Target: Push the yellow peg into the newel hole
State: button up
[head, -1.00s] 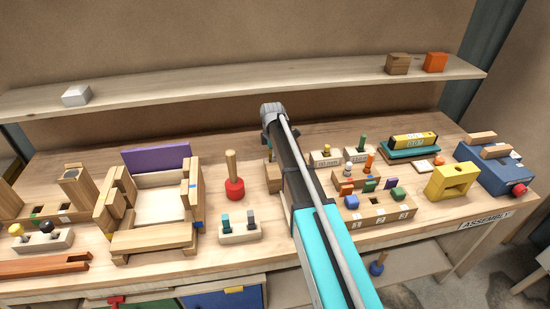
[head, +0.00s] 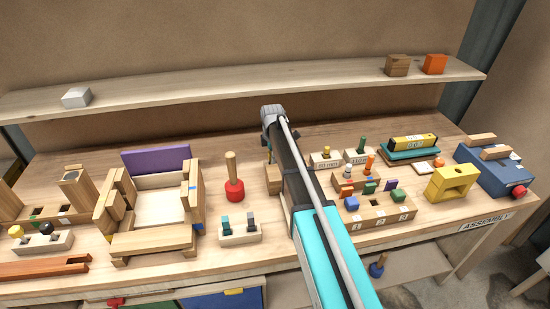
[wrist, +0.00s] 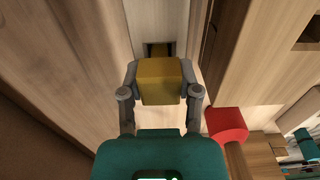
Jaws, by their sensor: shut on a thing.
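In the wrist view my gripper (wrist: 160,92) is shut on a yellow block-like piece (wrist: 158,73), with one finger on each side of it. Just beyond it is a dark square opening (wrist: 158,44) in a pale wooden part (wrist: 160,18), with something yellow inside. I cannot tell whether this is the peg in the newel hole, or whether the held piece touches it. A wooden block (head: 273,178) shows partly beside my arm.
A red-headed mallet (head: 234,190) stands left of my arm and shows close to my gripper in the wrist view (wrist: 227,125). A wooden frame with a purple panel (head: 157,158) lies further left. Small holders and a yellow block (head: 450,184) crowd the right. A shelf (head: 240,83) runs behind.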

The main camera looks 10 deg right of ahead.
jog(key=shift+r, duration=0.15)
notch_tip(320, 180, up, 3)
jog(key=p, duration=0.3)
jog(key=s+r+p, duration=0.2)
jog(key=r+p, duration=0.1)
jog(key=s+r+p, duration=0.3)
jog(key=shift+s+r+p, duration=0.25)
jog(key=shift+r+p, duration=0.05)
jog(key=shift+p, duration=0.1)
jog(key=s+r+p, duration=0.3)
jog(key=s, duration=0.5)
jog(key=shift+s, duration=0.25)
jog(key=shift+d, duration=0.1)
jog(key=shift+r, duration=0.1)
jog(key=shift+w+d+r+p, duration=0.25)
jog(key=shift+w+d+p, duration=0.05)
jog(key=shift+w+d, duration=0.35)
jog(key=shift+w+d+r+p, duration=0.25)
jog(key=shift+w+d, duration=0.3)
jog(key=shift+d, duration=0.15)
jog(key=shift+w+d+r+p, duration=0.2)
jog(key=shift+w+d+p, duration=0.1)
jog(key=shift+w+d, duration=0.35)
jog(key=shift+f, duration=0.2)
